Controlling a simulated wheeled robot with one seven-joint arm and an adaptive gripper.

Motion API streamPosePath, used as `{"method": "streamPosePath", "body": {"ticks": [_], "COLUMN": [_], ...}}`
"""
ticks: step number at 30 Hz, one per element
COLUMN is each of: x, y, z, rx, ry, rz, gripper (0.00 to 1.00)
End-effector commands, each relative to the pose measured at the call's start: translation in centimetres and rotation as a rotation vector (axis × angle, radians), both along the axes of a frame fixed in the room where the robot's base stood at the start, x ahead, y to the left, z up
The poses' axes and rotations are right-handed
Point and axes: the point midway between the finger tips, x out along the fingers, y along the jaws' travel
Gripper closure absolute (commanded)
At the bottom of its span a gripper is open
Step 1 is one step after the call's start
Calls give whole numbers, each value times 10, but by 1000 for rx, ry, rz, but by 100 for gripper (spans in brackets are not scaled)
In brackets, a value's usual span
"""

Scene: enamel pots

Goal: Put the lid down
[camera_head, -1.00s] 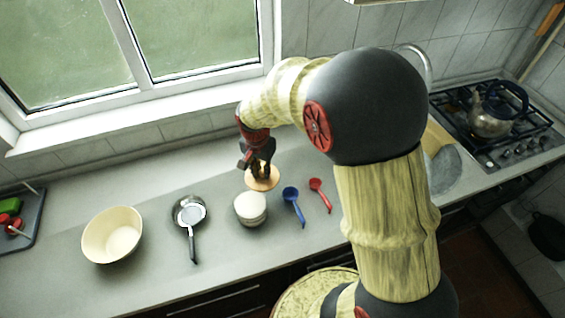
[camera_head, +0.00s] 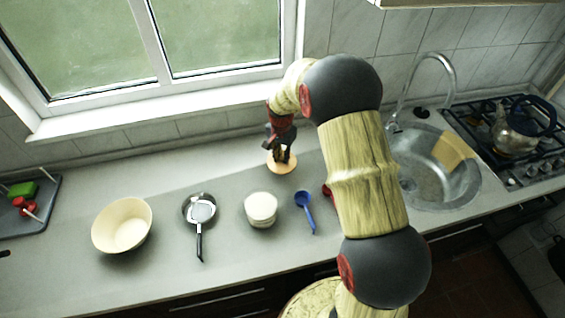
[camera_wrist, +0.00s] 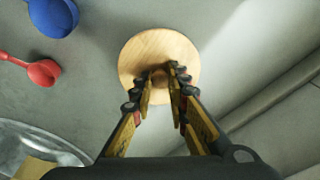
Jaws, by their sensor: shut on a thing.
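The lid is a round, light wooden disc (camera_head: 283,167). It is at or just above the counter behind the white pot; I cannot tell whether it touches the counter. My gripper (camera_head: 283,154) is above the lid, pointing down, with its fingers at the lid's middle. In the wrist view the lid (camera_wrist: 158,52) lies beyond the fingertips (camera_wrist: 160,80), which close on its centre; the grasped part is hidden between them. A white pot (camera_head: 261,208) stands on the counter in front of the lid.
A blue ladle (camera_head: 304,204) and a partly hidden red ladle (camera_head: 327,191) lie right of the pot. A pan (camera_head: 200,209) and a cream bowl (camera_head: 122,226) stand to the left. The sink (camera_head: 430,185) is right. The counter left of the lid is clear.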

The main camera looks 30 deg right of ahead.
Motion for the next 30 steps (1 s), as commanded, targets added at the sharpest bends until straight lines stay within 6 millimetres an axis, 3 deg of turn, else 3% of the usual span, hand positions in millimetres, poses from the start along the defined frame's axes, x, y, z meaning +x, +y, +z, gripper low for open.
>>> {"method": "streamPosePath", "body": {"ticks": [8,15,26,27,30], "x": [12,12,12,12,12], "y": [-8,-8,-8,-8,-8], "z": [-16,-47,-50,-50,-50], "rx": [0,0,1,1,1], "ry": [-1,0,-1,-1,-1], "rz": [-1,0,0,0,0], "gripper": [100,100,100,83,77]}}
